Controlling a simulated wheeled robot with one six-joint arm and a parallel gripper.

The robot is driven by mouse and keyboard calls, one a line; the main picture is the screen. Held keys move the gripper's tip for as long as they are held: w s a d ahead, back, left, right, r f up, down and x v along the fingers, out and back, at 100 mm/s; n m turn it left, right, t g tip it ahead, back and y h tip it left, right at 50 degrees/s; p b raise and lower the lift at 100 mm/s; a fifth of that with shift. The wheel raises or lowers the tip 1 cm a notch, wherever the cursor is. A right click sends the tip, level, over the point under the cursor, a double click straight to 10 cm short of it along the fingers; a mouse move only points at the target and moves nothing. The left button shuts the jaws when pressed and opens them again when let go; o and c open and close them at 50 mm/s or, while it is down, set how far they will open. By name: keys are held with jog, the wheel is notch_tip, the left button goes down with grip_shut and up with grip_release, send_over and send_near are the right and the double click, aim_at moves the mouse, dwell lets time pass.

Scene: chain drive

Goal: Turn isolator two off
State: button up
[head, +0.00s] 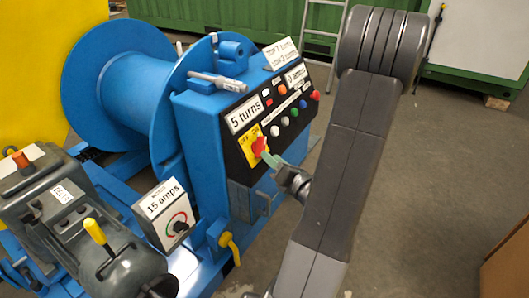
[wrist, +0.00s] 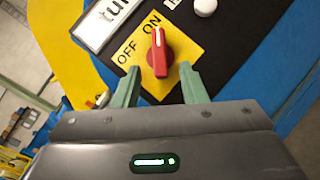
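A red rotary knob (wrist: 160,54) sits on a yellow plate (wrist: 185,40) marked OFF and ON in the wrist view. Its pale pointer line is toward ON. In the head view the same red knob (head: 259,146) is on the sloped black panel, below the "5 turns" label. My gripper (wrist: 160,82) has its two green fingers apart, one each side of the knob's lower end, with nothing held. I cannot tell whether they touch it. In the head view my gripper (head: 268,157) is at the knob from the lower right. No label reading "isolator two" is legible.
Several coloured buttons (head: 283,122) lie right of the knob on the panel. A "15 amps" box (head: 164,207) with a dial stands lower left. A blue drum (head: 120,80) is behind. A yellow-handled lever (head: 230,247) is below the panel. Open floor lies right.

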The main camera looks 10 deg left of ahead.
aim_at(261, 147)
jog(key=shift+x, duration=2.5)
jog(key=shift+b, duration=0.3)
grip_shut()
